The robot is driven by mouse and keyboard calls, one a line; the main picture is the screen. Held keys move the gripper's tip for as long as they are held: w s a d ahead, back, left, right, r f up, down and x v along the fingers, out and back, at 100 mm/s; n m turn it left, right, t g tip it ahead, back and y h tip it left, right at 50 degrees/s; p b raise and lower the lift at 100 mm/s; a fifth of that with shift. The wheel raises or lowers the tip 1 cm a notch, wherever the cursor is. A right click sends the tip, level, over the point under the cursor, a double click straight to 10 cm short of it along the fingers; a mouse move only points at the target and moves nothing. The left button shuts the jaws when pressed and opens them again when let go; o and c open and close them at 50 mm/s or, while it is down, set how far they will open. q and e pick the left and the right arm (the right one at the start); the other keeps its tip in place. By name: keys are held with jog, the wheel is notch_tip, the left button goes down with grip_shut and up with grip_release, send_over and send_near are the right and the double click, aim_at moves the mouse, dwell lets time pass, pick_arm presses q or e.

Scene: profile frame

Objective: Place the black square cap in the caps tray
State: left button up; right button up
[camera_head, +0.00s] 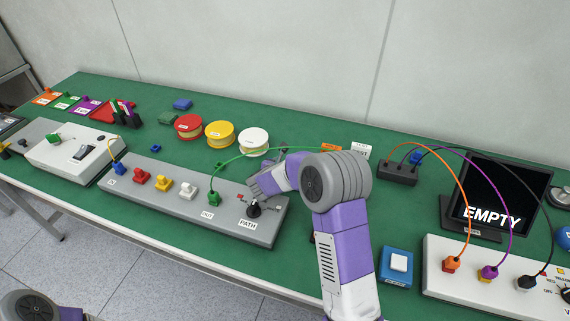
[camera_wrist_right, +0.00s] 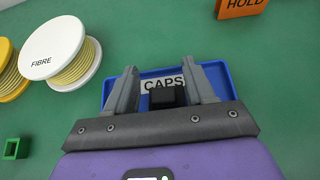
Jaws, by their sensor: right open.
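The black square cap (camera_wrist_right: 167,95) lies between my right gripper's fingers in the right wrist view, over the label of the blue caps tray (camera_wrist_right: 224,82). My right gripper (camera_wrist_right: 163,88) is open, with a gap on each side of the cap. Its fingers reach over the tray; I cannot tell exactly how the cap rests there. In the head view my right gripper (camera_head: 262,184) reaches in behind the long grey panel, and my arm hides the tray and cap. My left gripper is out of view.
The white fibre spool (camera_wrist_right: 52,50) and a green square piece (camera_wrist_right: 16,148) lie left of the tray. An orange HOLD sign (camera_wrist_right: 242,7) is beyond it. The grey panel (camera_head: 150,190) with coloured plugs and a green cable stands near my right arm.

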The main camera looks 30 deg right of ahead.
jog(key=p+v, duration=0.2)
jog(key=v, duration=1)
jog(key=shift+s+r, duration=0.1)
